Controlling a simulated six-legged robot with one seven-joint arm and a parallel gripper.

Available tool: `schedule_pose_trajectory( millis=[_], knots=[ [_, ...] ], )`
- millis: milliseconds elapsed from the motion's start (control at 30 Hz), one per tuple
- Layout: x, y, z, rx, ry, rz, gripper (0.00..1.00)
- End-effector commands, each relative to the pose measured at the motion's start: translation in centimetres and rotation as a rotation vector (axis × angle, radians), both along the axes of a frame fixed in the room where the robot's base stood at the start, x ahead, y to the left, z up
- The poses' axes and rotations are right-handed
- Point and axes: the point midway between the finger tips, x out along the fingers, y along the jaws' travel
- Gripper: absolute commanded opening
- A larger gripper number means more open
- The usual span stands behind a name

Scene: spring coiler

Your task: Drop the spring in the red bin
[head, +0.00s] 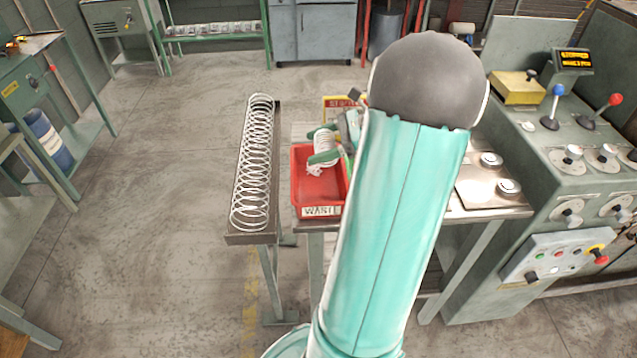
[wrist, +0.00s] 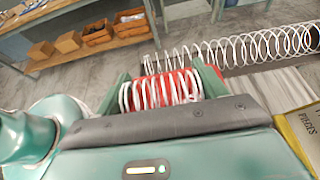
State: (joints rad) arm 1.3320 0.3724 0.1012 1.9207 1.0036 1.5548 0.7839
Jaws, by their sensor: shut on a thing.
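A short white coil spring (head: 325,143) is held crosswise between the green fingers of my gripper (head: 324,146). In the wrist view the spring (wrist: 162,91) fills the space between the two fingers (wrist: 162,88). The gripper is over the back part of the red bin (head: 318,190), which has a waste label on its front. Red shows through the spring's coils in the wrist view. The spring's lower end hangs toward the bin; I cannot tell whether it touches anything inside. My arm hides part of the bench to the right of the bin.
A long white spring (head: 256,165) lies in a narrow trough (head: 250,238) left of the bin. A yellow sign or box (head: 338,103) is behind the bin. A control console (head: 570,190) with levers stands right.

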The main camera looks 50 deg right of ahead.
Motion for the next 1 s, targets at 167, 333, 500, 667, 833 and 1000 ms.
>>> schedule_pose_trajectory(
  millis=[167,333,500,667,833,1000],
  knots=[
    [0.1,0.1,-0.5,0.000,0.000,0.001,0.44],
    [0.2,0.1,-0.5,0.000,0.000,0.001,0.44],
    [0.2,0.0,-0.5,0.000,0.000,0.001,0.96],
    [0.2,0.0,-0.5,0.000,0.000,0.001,0.96],
    [0.0,-0.2,-0.3,-0.001,-0.001,0.000,0.96],
    [-1.5,-1.5,0.5,-0.002,0.000,-0.001,0.96]
  ],
)
